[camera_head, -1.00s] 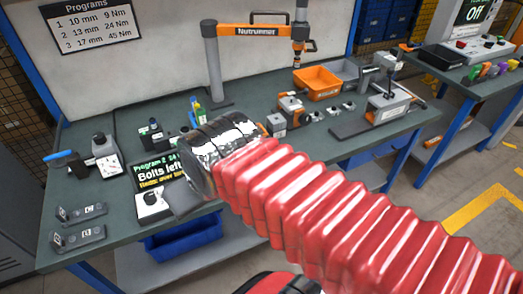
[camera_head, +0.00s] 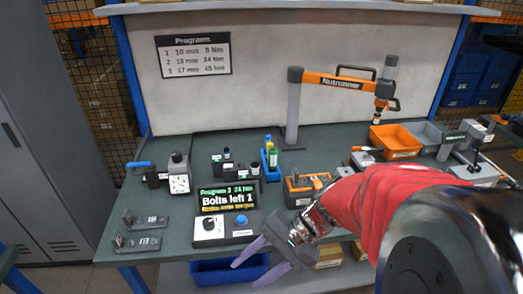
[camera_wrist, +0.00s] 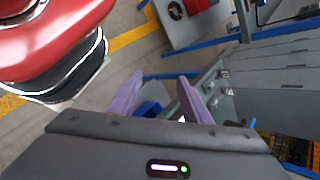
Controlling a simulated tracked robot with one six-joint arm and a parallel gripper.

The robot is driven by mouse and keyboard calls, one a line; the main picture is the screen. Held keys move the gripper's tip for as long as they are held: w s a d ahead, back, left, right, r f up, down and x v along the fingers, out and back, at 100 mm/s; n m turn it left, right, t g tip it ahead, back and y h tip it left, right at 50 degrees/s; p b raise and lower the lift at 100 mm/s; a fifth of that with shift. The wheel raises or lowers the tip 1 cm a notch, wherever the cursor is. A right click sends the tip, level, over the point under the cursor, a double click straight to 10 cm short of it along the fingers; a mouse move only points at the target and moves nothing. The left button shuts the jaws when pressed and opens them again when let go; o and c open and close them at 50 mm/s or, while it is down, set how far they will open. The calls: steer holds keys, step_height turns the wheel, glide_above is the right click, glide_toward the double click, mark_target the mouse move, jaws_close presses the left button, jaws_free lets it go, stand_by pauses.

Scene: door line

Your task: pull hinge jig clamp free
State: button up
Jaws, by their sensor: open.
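A grey fixture with an upright lever and dark knob (camera_head: 476,168) stands at the right of the bench in the head view, partly cut off by my arm. It looks like a clamp, but I cannot tell for sure whether it is the hinge jig clamp. Two small labelled grey brackets (camera_head: 137,243) lie at the bench's left front. My gripper (camera_head: 245,275) is open and empty, its purple fingers pointing down-left in front of the bench's front edge, well away from the fixture. In the wrist view my gripper (camera_wrist: 160,76) has its fingers spread with nothing between them.
A display box (camera_head: 225,213) reading "Bolts left 1" sits just behind my gripper. A blue bin (camera_head: 215,272) is below the bench. An orange bin (camera_head: 395,138), the Nutrunner arm (camera_head: 345,82) and a dial gauge (camera_head: 179,178) stand on the bench. Its left front has bare surface.

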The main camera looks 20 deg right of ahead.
steer(key=w+d+f+m+t+y, duration=0.2)
steer(key=w+d+m+t, duration=0.5)
steer(key=d+m+t, duration=0.4)
steer(key=s+d+f+m+t+h, duration=0.2)
steer(key=d+m+h, duration=0.4)
steer(key=d, duration=0.4)
steer(key=s+d+f+m+t+h, duration=0.3)
steer(key=d+m, duration=0.4)
steer(key=d, duration=0.3)
steer(key=f+h, duration=0.1)
steer(key=h, duration=0.1)
steer(key=shift+d+f+m+h, duration=0.2)
steer(key=shift+m+h, duration=0.1)
steer(key=shift+h, duration=0.1)
steer(key=shift+w+d, duration=0.2)
steer(key=shift+w, duration=2.1)
steer(key=shift+w+d, duration=0.15)
steer(key=shift+w, duration=2.1)
steer(key=shift+w+d, duration=0.2)
steer(key=shift+w, duration=2.1)
